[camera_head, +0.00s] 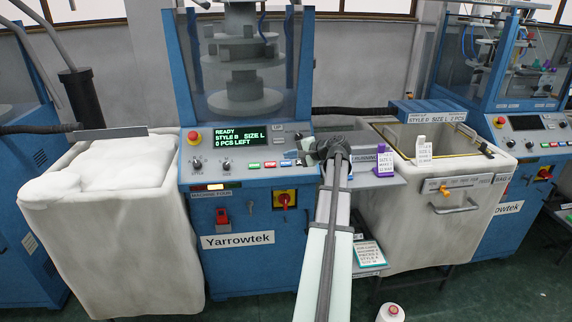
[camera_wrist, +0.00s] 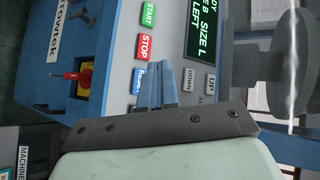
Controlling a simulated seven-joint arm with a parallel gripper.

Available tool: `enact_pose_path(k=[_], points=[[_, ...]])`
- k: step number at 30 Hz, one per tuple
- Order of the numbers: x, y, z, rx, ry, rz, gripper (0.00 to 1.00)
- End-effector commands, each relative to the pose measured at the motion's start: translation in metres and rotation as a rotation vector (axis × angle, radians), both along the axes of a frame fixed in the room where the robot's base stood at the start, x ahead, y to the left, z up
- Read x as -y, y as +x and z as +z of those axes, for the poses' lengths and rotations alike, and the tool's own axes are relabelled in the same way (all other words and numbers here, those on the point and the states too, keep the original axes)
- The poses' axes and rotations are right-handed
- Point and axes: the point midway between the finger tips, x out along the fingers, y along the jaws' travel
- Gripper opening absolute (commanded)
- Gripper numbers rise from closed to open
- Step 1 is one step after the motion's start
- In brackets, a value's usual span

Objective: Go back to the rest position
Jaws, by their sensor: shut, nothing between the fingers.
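My gripper (camera_head: 310,158) is in front of the right part of the control panel (camera_head: 228,168) of the blue Yarrowtek machine. In the wrist view the fingers (camera_wrist: 155,74) are shut together and empty, with their tips close to the blue Reset button (camera_wrist: 138,80). I cannot tell whether they touch it. The red STOP button (camera_wrist: 144,47) and the green START button (camera_wrist: 148,14) lie beyond it. The panel display (camera_head: 238,137) reads READY, STYLE B, SIZE L, 0 PCS LEFT. My arm reaches up from the bottom of the head view.
A white fabric-lined bin (camera_head: 110,235) stands left of the machine, another bin (camera_head: 400,215) stands right. A side shelf (camera_head: 365,180) holds a purple-based sign (camera_head: 384,164). A red emergency button (camera_head: 193,138) and a red rotary switch (camera_head: 284,200) stick out from the machine.

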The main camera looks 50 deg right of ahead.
Motion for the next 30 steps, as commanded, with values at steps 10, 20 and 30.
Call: enact_pose_path(k=[10, 20, 30], points=[[0.000, 0.000, 0.000, 0.000, 0.000, 0.000, 0.00], [0.000, 0.000, 0.000, 0.000, 0.000, 0.000, 0.00], [-0.028, 0.020, -0.039, -0.052, 0.007, 0.046, 0.00]])
